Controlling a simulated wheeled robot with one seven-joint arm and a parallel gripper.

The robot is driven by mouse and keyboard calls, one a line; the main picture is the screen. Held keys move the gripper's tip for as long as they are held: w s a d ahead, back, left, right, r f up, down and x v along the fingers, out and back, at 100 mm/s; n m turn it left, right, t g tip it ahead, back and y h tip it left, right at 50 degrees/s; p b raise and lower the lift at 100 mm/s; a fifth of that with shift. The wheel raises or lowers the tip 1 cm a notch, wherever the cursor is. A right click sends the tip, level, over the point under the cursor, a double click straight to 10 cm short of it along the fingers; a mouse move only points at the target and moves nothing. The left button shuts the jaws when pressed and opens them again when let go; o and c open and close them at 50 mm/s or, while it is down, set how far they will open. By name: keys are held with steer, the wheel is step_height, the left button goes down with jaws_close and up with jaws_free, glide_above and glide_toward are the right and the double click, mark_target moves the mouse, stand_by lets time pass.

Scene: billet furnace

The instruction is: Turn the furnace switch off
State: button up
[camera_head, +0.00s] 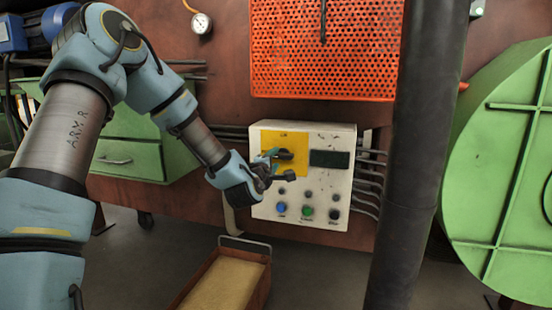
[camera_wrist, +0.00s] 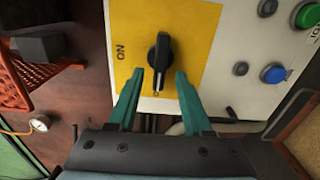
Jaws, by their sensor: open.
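The furnace switch (camera_wrist: 158,62) is a black rotary knob on a yellow plate (camera_wrist: 204,30) with "ON" printed beside it. In the wrist view the knob's long grip runs up and down, across the direction of the "ON" mark. In the head view the knob (camera_head: 285,155) is partly hidden by my gripper (camera_head: 272,163). My gripper, with teal fingers, is open and empty in the wrist view (camera_wrist: 158,85). Its fingertips lie on either side of the knob's lower end, with gaps showing. I cannot tell how deep they reach.
The white control box (camera_head: 340,190) carries a dark display (camera_head: 329,158) and a blue button (camera_head: 281,208), a green button (camera_head: 307,212) and a black button. A dark pillar (camera_head: 415,150) stands to the right. A brown crate (camera_head: 263,285) sits below.

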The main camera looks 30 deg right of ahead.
steer(key=v, duration=0.8)
steer(key=shift+s+a+p, duration=0.2)
steer(key=shift+a+p, duration=0.1)
steer(key=shift+p, duration=0.15)
